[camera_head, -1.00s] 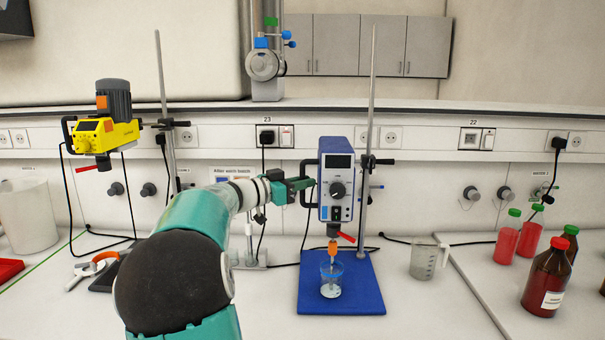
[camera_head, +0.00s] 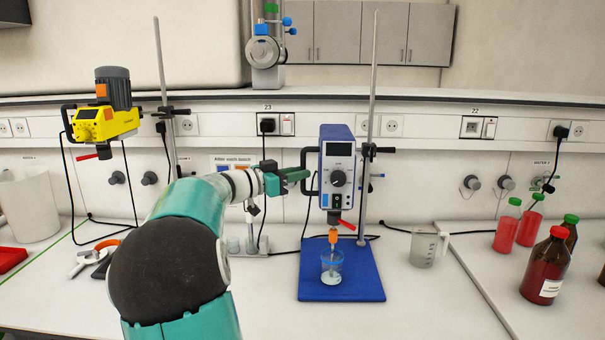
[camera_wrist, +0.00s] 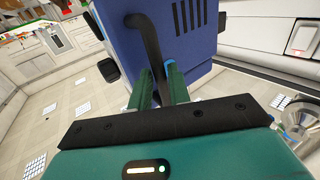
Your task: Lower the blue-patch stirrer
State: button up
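The blue stirrer (camera_head: 337,185) hangs from a clamp on a tall metal rod above a blue base plate (camera_head: 365,282). I cannot make out a separate blue patch on it. Its shaft, with an orange collar (camera_head: 333,236), reaches down into a clear beaker (camera_head: 332,270) on the plate. My gripper (camera_head: 305,174) is at the black handle on the stirrer's left side. In the wrist view the green fingers (camera_wrist: 160,88) lie on either side of this handle (camera_wrist: 153,45) and appear shut on it. The stirrer body (camera_wrist: 190,35) stands just beyond.
A yellow stirrer (camera_head: 102,120) hangs on another rod at left. A measuring jug (camera_head: 424,248) stands right of the plate, with red bottles (camera_head: 509,226) and a brown bottle (camera_head: 547,268) farther right. A red lever (camera_head: 347,224) sticks out below the blue stirrer.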

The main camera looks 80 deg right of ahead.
jog(key=v, duration=1.2)
jog(key=shift+a, duration=0.1)
jog(key=w+a+f+n+t+y, duration=0.2)
jog(key=a+f+n+t, duration=0.2)
jog(key=a, duration=0.4)
jog(key=w+a+f+n+t+y, duration=0.1)
jog(key=w+a+f+n+t, duration=0.3)
jog(key=a, duration=0.4)
jog(key=w+a+f+n+t+y, duration=0.1)
jog(key=a+f+n+t+y, duration=0.15)
jog(key=a+n+t, duration=0.4)
jog(key=a+f+n+t+y, duration=0.1)
jog(key=a+n, duration=0.3)
jog(key=a, duration=0.6)
jog(key=s+a+f+n+t+y, duration=0.1)
jog(key=a+f+n+y, duration=0.2)
jog(key=a, duration=0.7)
jog(key=s+a+f+n+t+y, duration=0.1)
jog(key=a+n, duration=0.4)
jog(key=a, duration=0.5)
jog(key=shift+a+f+t+y, duration=0.3)
jog(key=shift+f+y, duration=0.35)
jog(key=shift+y, duration=0.6)
jog(key=shift+s+d, duration=0.1)
jog(key=shift+d, duration=0.2)
